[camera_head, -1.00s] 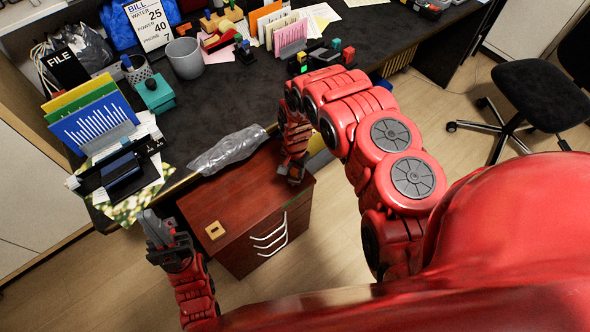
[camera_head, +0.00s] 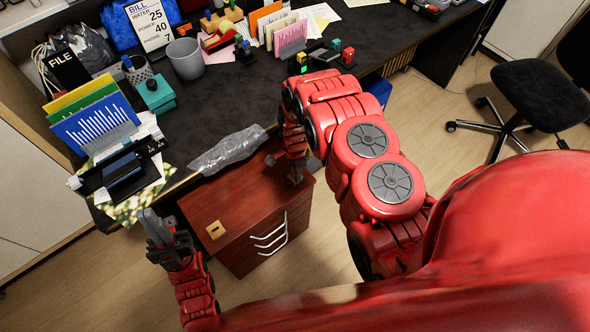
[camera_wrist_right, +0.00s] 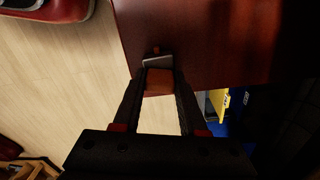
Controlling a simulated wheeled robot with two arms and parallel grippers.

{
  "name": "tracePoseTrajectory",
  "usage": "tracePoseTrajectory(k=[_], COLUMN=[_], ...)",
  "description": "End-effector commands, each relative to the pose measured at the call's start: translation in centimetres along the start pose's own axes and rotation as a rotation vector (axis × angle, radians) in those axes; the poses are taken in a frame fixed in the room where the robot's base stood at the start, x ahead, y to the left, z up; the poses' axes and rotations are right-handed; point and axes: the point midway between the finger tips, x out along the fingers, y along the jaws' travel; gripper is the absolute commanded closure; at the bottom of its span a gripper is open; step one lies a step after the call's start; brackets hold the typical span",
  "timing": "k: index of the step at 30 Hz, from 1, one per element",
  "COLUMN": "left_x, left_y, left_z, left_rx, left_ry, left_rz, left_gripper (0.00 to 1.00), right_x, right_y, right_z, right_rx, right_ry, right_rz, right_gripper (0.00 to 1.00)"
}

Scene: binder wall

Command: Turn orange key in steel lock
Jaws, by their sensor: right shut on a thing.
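My right gripper (camera_head: 294,172) is at the right end of the red-brown drawer cabinet's top. In the right wrist view its two dark fingers (camera_wrist_right: 158,68) come close together around a small grey metal piece, which looks like the steel lock (camera_wrist_right: 158,60).
The drawer cabinet (camera_head: 240,200) carries a small tan block (camera_head: 215,229) with a dark opening. A crumpled clear plastic bag (camera_head: 228,150) lies on the desk's front edge. The dark desk (camera_head: 215,110) holds folders, a cup and papers. A black chair (camera_head: 540,95) stands right.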

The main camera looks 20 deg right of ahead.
Motion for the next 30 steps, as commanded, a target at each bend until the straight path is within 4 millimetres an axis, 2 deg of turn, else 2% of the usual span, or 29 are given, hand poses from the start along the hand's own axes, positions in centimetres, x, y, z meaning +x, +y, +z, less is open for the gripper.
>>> tracePoseTrajectory(k=[5,6,11,22,26,30], left_x=[0.0,0.0,0.0,0.5,2.3,5.3], left_y=[0.0,0.0,0.0,0.0,-0.1,-0.3], left_z=[0.0,0.0,0.0,-0.1,-0.4,-0.9], left_rx=[0.0,0.0,0.0,0.0,0.0,0.0], left_ry=[0.0,0.0,0.0,0.0,0.0,0.0], left_rz=[0.0,0.0,0.0,0.0,0.0,0.0], left_gripper=[1.0,1.0,1.0,1.0,1.0,1.0], right_x=[0.0,0.0,0.0,-0.6,-2.6,-5.8], right_y=[0.0,0.0,0.0,0.0,-0.1,-0.1], right_z=[0.0,0.0,0.0,0.0,0.1,0.1], right_rx=[0.001,0.001,0.0,-0.002,-0.003,-0.002], right_ry=[0.0,0.0,0.0,0.0,0.0,0.0], right_rz=[0.0,0.0,0.0,0.0,-0.001,-0.001], right_gripper=[1.0,0.53,0.24,0.24,0.24,0.24])
